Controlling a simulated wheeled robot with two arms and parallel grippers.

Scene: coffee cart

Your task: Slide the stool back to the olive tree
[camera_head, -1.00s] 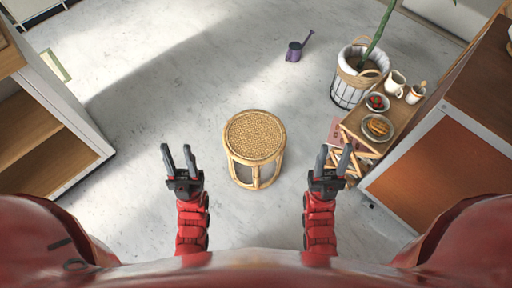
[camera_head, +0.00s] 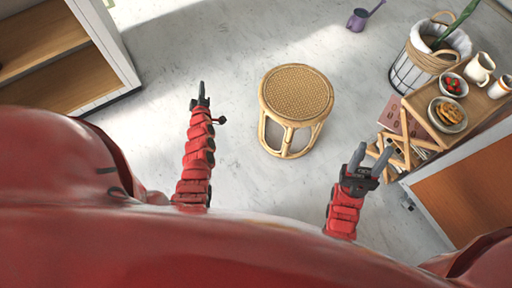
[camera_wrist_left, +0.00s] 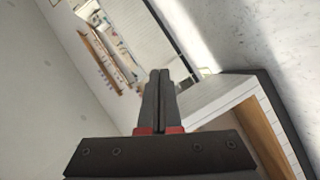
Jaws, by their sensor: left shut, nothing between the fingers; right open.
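A round rattan stool (camera_head: 297,92) with a woven top stands upright on the floor in the middle of the head view. A potted plant with a green trunk, likely the olive tree, stands in a white and wicker basket (camera_head: 410,72) at the upper right; its crown is out of view. My left gripper (camera_head: 201,88) is shut and empty, left of the stool and apart from it. It also shows shut in the left wrist view (camera_wrist_left: 159,95), with no stool there. My right gripper (camera_head: 374,156) is open and empty, right of and nearer than the stool, not touching it.
A small wooden side table (camera_head: 427,113) holds a bowl of red fruit, a plate of pastries and white jugs. A cabinet (camera_head: 465,185) stands at the right, a shelf unit (camera_head: 60,60) at the left. A purple watering can (camera_head: 360,18) lies beyond. Floor around the stool is clear.

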